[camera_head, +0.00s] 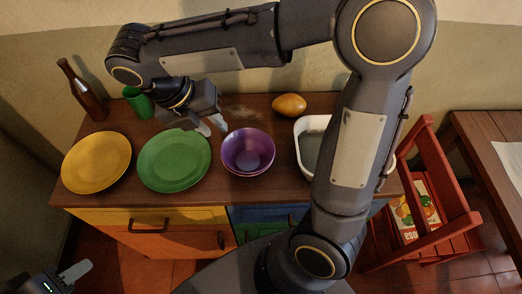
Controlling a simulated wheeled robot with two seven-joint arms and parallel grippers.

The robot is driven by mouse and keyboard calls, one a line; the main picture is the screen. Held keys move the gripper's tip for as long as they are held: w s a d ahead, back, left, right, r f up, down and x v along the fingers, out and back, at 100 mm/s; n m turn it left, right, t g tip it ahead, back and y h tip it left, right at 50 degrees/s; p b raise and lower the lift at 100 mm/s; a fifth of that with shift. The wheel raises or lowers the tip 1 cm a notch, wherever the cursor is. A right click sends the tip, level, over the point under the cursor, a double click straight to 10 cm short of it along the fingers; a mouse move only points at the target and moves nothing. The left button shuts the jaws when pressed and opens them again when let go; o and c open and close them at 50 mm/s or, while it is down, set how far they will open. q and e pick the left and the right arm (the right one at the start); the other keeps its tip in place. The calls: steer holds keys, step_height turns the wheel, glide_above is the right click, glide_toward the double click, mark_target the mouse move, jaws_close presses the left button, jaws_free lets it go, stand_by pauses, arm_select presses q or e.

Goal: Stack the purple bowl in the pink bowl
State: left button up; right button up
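The purple bowl (248,147) is upright on the wooden cabinet top, right of the green plate. A thin pinkish-purple edge (248,173) shows below its front, which looks like the pink bowl under it; most of that bowl is hidden. My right gripper (211,126) is above the cabinet top, just left of and behind the bowls, apart from them. Its two fingers are slightly spread with nothing between them. My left gripper (76,271) is low at the bottom left, away from the cabinet; only one fingertip shows clearly.
A yellow plate (96,162) and a green plate (174,160) lie on the left. A brown bottle (83,91) and a green cup (138,102) stand behind them. A yellow-orange fruit (289,105) and a white tub (302,130) are on the right. A red chair (438,226) stands beside the cabinet.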

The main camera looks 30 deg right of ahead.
steer(key=s+d+f+m+t+y, duration=0.1)
steer(key=s+m, duration=0.3)
steer(key=m, duration=0.6)
steer(key=s+d+f+m+t+y, duration=0.1)
steer(key=s+d+m+t+y, duration=0.2)
steer(key=m, duration=0.8)
steer(key=s+d+f+m+t+y, duration=0.1)
steer(key=s+d+m+t+y, duration=0.1)
steer(key=m, duration=0.8)
steer(key=s+d+y, duration=0.1)
steer(key=s+y, duration=0.1)
steer(key=s, duration=0.1)
steer(key=shift+s+f+m+t, duration=0.3)
steer(key=shift+s, duration=0.05)
